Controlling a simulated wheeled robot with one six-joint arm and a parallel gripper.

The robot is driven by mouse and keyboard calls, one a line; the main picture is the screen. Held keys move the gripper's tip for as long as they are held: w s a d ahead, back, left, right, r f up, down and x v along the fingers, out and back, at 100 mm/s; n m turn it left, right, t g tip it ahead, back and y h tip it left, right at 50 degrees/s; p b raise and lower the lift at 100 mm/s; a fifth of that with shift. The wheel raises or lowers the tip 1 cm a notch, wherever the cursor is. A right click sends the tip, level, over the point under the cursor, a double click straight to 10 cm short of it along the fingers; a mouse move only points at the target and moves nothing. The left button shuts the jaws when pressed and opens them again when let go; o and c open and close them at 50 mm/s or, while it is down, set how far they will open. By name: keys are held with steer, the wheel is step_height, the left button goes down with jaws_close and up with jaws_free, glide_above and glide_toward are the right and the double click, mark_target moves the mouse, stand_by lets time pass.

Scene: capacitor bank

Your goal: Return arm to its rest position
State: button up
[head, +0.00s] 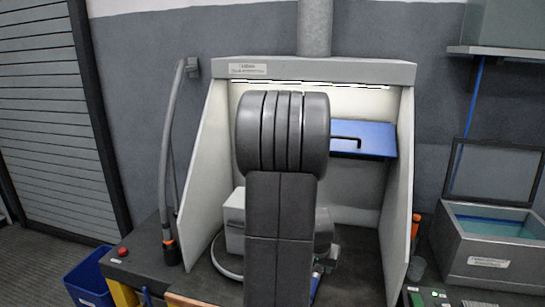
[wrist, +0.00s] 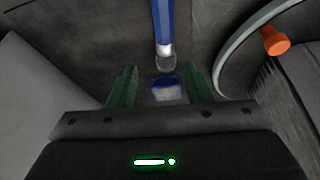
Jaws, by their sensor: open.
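My arm stands upright in the middle of the head view, in front of a grey hood (head: 390,72), and covers much of the hood's inside. In the wrist view my gripper (wrist: 158,82) is open, with its two green fingers apart. A small blue and white piece (wrist: 168,88) shows between the fingers, apart from both of them. Beyond it a blue rod with a metal ring end (wrist: 163,30) lies on the dark surface. In the head view the fingertips are hidden behind my arm.
A blue panel with a black handle (head: 362,139) is at the hood's back. A grey hose with an orange collar (head: 168,170) stands at the left. A grey open-lidded bath (head: 490,255) is at the right, and a blue bin (head: 88,278) at lower left.

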steer(key=b+x, duration=0.2)
steer(key=x, duration=0.6)
steer(key=shift+f, duration=0.1)
steer(key=shift+r+p, duration=0.65)
steer(key=shift+r, duration=0.6)
steer(key=shift+f, duration=0.1)
